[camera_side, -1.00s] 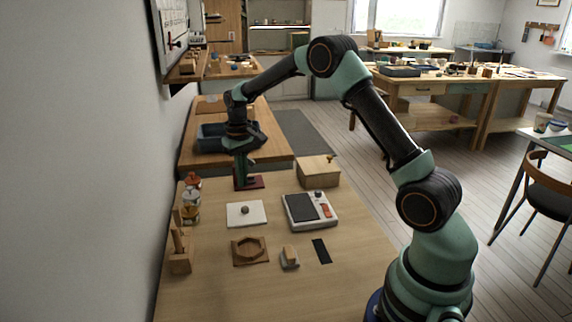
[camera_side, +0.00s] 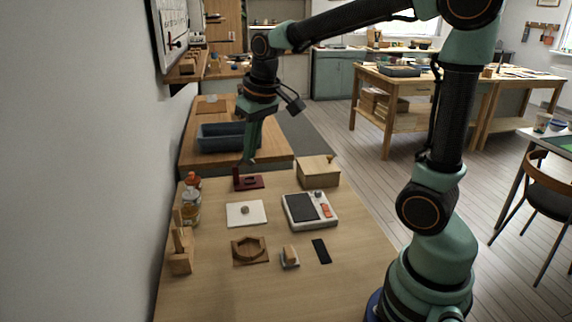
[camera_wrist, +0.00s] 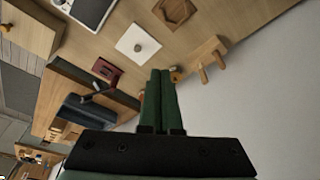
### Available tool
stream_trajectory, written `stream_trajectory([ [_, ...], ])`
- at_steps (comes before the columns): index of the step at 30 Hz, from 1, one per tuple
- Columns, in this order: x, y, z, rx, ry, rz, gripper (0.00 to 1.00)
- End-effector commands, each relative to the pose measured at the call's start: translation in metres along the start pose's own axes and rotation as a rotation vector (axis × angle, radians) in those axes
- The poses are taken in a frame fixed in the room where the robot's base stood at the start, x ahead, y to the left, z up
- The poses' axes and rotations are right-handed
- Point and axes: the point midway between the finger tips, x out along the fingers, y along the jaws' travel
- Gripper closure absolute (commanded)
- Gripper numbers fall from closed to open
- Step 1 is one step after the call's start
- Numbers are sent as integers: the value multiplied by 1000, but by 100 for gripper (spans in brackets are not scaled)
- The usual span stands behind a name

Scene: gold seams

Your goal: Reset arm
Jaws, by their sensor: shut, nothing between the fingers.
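My gripper (camera_side: 248,160) is shut and empty. In the side view it points down in the air near the far end of the wooden table (camera_side: 205,295), above or behind a dark red stand (camera_side: 249,182). In the wrist view the two green fingers (camera_wrist: 160,75) lie together with nothing between them. The dark red stand also shows in the wrist view (camera_wrist: 106,71), left of the fingers.
On the table are a white pad (camera_side: 247,220) with a small round piece, a grey device (camera_side: 310,213), a wooden box (camera_side: 318,172), a hexagonal wooden frame (camera_side: 249,256), bottles (camera_side: 191,205) and a wooden holder (camera_side: 180,254). A dark bin (camera_side: 228,137) stands beyond. The wall is at left.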

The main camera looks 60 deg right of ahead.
Motion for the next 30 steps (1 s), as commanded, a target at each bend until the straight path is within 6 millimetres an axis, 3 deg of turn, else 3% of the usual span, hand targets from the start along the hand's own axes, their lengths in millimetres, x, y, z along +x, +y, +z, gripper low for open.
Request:
stream_trajectory([
  [6, -30, -16, 45, -49, 99, -16, 100],
  [15, -38, -27, 95, -100, 200, -36, 100],
  [21, -36, -29, 106, -110, 220, -41, 100],
  [30, -36, -29, 106, -110, 219, -41, 100],
])
